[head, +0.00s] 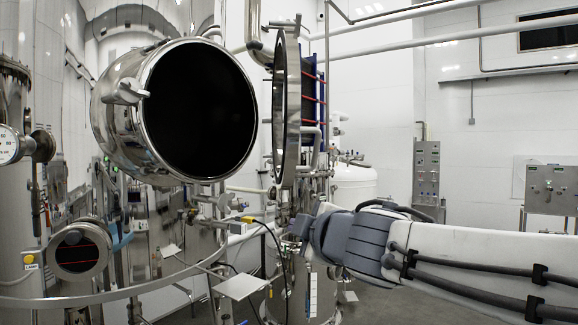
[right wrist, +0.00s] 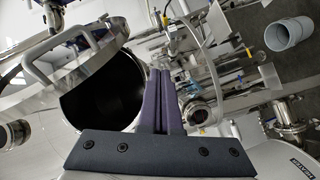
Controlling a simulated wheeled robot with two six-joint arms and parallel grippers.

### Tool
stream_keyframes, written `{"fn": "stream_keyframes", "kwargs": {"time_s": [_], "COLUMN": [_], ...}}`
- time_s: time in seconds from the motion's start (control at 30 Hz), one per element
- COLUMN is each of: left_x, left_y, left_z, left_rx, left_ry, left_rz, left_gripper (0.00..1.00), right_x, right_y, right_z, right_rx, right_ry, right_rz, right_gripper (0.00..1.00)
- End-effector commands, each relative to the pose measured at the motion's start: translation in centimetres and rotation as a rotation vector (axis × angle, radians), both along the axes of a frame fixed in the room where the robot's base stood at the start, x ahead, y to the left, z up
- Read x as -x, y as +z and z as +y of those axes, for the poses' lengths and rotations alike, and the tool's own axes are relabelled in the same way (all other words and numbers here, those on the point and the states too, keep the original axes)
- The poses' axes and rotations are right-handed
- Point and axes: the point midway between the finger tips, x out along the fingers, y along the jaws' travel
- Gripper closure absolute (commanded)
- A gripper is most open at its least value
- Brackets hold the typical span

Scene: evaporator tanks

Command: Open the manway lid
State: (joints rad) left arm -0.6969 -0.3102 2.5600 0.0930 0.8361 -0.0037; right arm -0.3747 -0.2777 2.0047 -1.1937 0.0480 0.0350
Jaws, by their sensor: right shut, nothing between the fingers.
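The manway lid (head: 289,105) is a round shiny steel disc, swung out and seen nearly edge-on to the right of the manway opening (head: 200,110). The opening is a wide black circle in the steel neck, fully uncovered. In the right wrist view, the lid (right wrist: 85,65) with its bent bar handle (right wrist: 65,48) is at upper left, and the dark opening (right wrist: 105,100) shows beside it. My right gripper (head: 297,228) is below the lid, apart from it. In the right wrist view its fingers (right wrist: 160,75) are together and empty. My left gripper does not show.
A steel hinge post and pipes stand below the lid. A white tank (head: 354,186) and control panels (head: 426,170) stand behind. Some grey floor is free at right.

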Motion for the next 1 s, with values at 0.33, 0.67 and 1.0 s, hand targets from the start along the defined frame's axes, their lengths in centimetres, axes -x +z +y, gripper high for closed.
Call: {"fn": "stream_keyframes", "kwargs": {"time_s": [0.33,0.67,1.0], "left_x": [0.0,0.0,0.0], "left_y": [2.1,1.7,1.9], "left_z": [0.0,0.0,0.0], "left_rx": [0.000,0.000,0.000], "left_ry": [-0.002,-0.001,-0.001], "left_rz": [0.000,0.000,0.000], "left_gripper": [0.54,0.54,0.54], "right_x": [-0.1,-4.5,-9.1], "right_y": [10.8,10.7,10.8], "right_z": [1.0,3.4,3.7], "right_rx": [0.297,0.306,0.305], "right_ry": [0.179,0.185,0.178], "right_rz": [-0.314,-0.315,-0.317], "right_gripper": [1.00,1.00,1.00]}}
